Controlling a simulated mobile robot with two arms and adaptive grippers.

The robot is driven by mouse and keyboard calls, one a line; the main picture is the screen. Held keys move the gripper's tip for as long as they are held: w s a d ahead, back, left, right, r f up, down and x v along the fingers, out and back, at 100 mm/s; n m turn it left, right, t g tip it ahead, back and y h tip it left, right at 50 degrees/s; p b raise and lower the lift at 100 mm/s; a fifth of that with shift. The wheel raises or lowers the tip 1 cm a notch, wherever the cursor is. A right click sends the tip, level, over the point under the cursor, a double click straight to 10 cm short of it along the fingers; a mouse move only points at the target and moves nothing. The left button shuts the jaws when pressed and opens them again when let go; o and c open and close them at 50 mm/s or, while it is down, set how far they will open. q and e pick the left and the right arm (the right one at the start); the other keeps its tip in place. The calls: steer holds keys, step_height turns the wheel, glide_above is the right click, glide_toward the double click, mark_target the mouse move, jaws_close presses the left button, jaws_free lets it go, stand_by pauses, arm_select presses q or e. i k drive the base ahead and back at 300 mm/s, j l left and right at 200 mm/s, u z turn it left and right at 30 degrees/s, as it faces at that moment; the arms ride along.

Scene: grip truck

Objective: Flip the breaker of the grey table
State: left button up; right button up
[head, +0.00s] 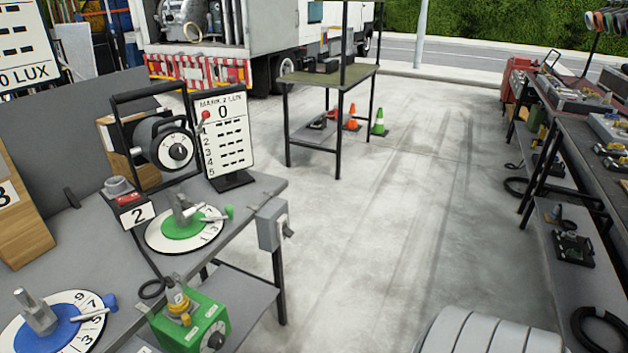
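The grey table (92,262) fills the left of the head view. A small grey breaker box (270,226) is fixed at its right corner, with a dark lever (287,231) on its right side. The lever is small, and I cannot tell whether it is up or down. Neither of my grippers shows in this view.
The table holds a green dial (185,228), a blue dial (58,318), a lamp (170,147) and a score board (223,135). A green box (190,325) stands lower. A dark workbench (590,165) lines the right. The concrete floor (400,190) between is clear.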

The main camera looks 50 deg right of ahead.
mark_target(288, 232)
steer(key=z, duration=1.35)
steer(key=k+l+u, duration=0.1)
steer(key=l, duration=0.25)
steer(key=k+l+u, duration=0.1)
steer(key=l, duration=0.2)
steer(key=k+l+u, duration=0.1)
steer(key=l, duration=0.25)
steer(key=u, duration=0.35)
steer(key=i+l+u, duration=0.1)
steer(key=u, duration=0.3)
steer(key=l+u, duration=0.2)
steer(key=u, duration=0.15)
steer(key=i+l+u, duration=0.2)
steer(key=l+u, duration=0.3)
steer(key=l, duration=0.7)
steer(key=l+u, duration=0.45)
steer(key=l, duration=0.8)
